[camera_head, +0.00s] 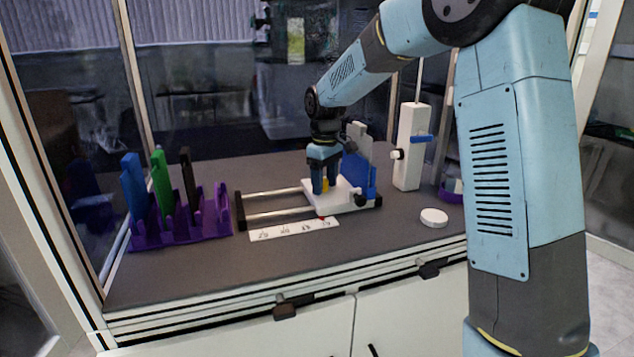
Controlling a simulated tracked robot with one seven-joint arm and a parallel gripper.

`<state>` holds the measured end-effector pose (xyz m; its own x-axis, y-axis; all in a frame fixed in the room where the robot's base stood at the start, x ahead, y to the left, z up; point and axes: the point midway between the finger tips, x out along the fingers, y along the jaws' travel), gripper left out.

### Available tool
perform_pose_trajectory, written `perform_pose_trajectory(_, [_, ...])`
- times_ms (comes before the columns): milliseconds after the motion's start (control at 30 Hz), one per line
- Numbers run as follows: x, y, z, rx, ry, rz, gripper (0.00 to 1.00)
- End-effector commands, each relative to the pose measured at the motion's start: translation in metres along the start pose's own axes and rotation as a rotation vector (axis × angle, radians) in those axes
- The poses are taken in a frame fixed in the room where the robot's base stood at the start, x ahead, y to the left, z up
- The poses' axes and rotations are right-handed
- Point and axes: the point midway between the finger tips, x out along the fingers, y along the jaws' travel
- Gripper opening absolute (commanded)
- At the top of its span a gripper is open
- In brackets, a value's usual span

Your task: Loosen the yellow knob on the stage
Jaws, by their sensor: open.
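The yellow knob (326,185) shows as a small yellow patch on the white stage (348,197). The stage sits at the right end of two parallel rails (272,205) on the dark bench. My gripper (324,185) points down over the stage with its blue fingers around the knob, one on each side in this view. The fingers are open. They partly hide the knob, and I cannot tell whether they touch it. A blue plate (359,174) stands upright on the stage just behind and right of my gripper.
A purple rack (180,233) with blue, green and dark upright pieces stands at the left. A white scale strip (293,229) lies in front of the rails. A white post (411,147) and a white round disc (434,217) are at the right. Glass panels and frame posts enclose the bench.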

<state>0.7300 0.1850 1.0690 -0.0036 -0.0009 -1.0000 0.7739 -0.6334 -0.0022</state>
Motion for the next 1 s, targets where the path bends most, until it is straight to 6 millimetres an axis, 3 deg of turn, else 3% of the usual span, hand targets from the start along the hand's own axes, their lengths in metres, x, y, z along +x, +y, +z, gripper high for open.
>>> perform_pose_trajectory(367, [-0.014,0.000,-0.001,0.001,0.004,0.003,0.59])
perform_pose_trajectory(800, [-0.096,-0.001,0.001,0.000,0.003,0.003,0.59])
perform_pose_trajectory(1000, [-0.124,-0.002,0.001,0.000,0.002,0.001,0.59])
